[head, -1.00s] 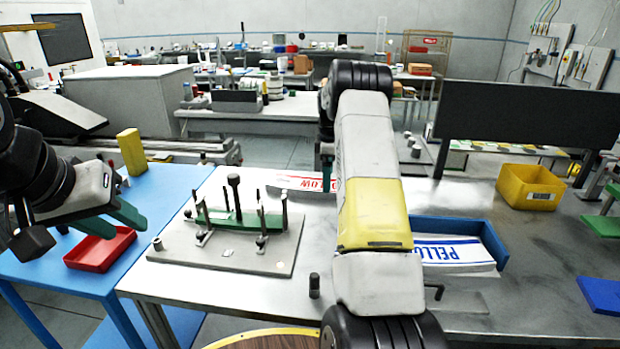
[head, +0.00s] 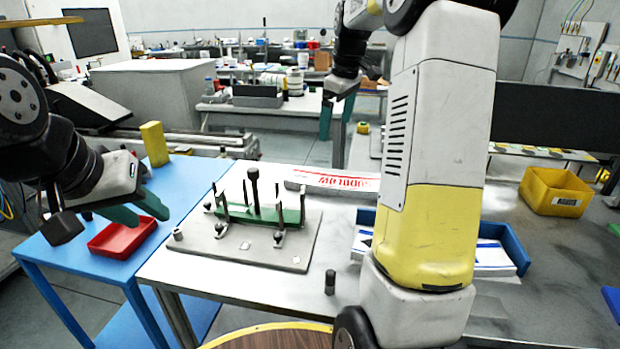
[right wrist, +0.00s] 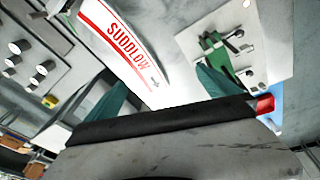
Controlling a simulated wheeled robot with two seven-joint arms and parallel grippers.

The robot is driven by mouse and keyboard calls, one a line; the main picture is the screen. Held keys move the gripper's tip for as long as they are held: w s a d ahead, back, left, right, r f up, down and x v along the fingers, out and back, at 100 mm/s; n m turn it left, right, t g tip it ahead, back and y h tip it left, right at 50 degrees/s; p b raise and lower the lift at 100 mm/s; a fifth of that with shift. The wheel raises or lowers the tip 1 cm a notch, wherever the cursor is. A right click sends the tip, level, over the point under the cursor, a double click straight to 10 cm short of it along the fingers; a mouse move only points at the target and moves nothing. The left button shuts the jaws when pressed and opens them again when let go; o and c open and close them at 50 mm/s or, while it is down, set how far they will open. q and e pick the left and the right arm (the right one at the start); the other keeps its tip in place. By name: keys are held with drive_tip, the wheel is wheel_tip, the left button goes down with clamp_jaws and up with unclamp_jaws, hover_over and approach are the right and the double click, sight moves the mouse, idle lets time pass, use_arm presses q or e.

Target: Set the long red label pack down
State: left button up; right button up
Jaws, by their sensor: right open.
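The long red label pack (head: 338,179), white with a red stripe and red lettering, lies flat on the grey table behind the green fixture. It also shows in the right wrist view (right wrist: 124,42), with the lettering SUDDLOW readable. My right gripper (head: 337,112) is open and empty, raised above and beyond the pack, apart from it. In the right wrist view its green fingers (right wrist: 158,94) stand wide apart with nothing between them. My left gripper (head: 138,210) is open and empty, over the blue table near the red tray.
The fixture plate (head: 285,258) with upright pins stands left of the pack. A blue tray (head: 515,247) with white and blue packs is partly hidden behind my right arm. A yellow bin (head: 556,192) stands at right. A red tray (head: 122,237) sits on the blue table (head: 75,260).

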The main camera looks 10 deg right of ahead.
drive_tip(key=s+a+r+m+t, duration=0.15)
drive_tip(key=s+a, duration=0.25)
drive_tip(key=s, duration=0.4)
drive_tip(key=s+a+r+m+t, duration=0.1)
drive_tip(key=s+a+r+m, duration=0.2)
drive_tip(key=s, duration=0.5)
drive_tip(key=s+a+f+m, duration=0.1)
drive_tip(key=s+a+f, duration=0.1)
drive_tip(key=s, duration=0.4)
drive_tip(key=s+a+f+m+t+y, duration=0.1)
drive_tip(key=s+a+f+m, duration=0.1)
drive_tip(key=s, duration=0.4)
drive_tip(key=shift+s+a+f+y, duration=0.2)
drive_tip(key=shift+a+f+y, duration=0.1)
drive_tip(key=shift+a+f, duration=0.4)
drive_tip(key=shift+d+f+m, duration=0.1)
drive_tip(key=shift+d+m, duration=0.05)
drive_tip(key=shift+m, duration=0.1)
